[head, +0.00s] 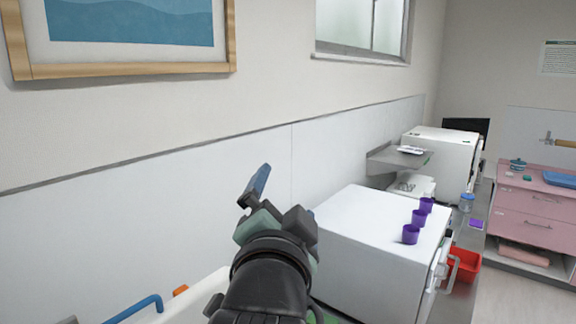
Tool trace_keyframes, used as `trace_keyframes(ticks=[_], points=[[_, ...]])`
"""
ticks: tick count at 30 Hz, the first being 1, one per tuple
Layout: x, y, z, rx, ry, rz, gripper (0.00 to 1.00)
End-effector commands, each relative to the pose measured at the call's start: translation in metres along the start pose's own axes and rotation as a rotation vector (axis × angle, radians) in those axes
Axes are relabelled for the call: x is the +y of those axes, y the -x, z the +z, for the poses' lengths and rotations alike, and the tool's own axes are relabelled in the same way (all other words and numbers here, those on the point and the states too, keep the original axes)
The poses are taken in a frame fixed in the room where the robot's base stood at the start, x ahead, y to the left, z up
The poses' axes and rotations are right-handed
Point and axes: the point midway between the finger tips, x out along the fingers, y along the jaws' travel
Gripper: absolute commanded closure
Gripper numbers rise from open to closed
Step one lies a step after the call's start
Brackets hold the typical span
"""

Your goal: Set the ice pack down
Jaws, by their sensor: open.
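My gripper (278,198) is in the lower middle of the head view, raised in front of the wall panel and left of the white box-shaped unit. Its jaws are open, with one dark finger at the left and one at the right. A narrow dark-blue strip shows along the left finger; I cannot tell whether it is part of the finger. I cannot pick out the ice pack with certainty. My wrist hides what lies directly below and behind the gripper.
The white unit (365,250) carries purple cups (419,218). Behind it are a steel shelf (398,158) and another white appliance (441,160). A red bin (464,266) stands at right, near a pink cabinet (535,212) with a blue tray (562,179). A blue handle (140,306) shows lower left.

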Motion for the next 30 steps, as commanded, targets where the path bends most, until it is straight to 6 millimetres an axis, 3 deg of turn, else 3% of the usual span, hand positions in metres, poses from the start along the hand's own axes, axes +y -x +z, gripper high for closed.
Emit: trace_keyframes(ticks=[1,3,6,9,12,15,24,30], points=[[-0.023,0.018,-0.033,0.102,0.127,-0.094,0.0],[-0.054,0.046,-0.067,0.24,0.302,-0.202,0.0],[-0.09,0.09,-0.102,0.43,0.512,-0.308,0.0],[-0.114,0.128,-0.123,0.583,0.659,-0.366,0.0],[-0.127,0.152,-0.134,0.677,0.742,-0.393,0.0],[-0.132,0.162,-0.137,0.717,0.775,-0.401,0.0],[-0.132,0.162,-0.137,0.719,0.779,-0.401,0.0],[-0.108,0.162,-0.115,0.716,0.776,-0.403,0.0]])
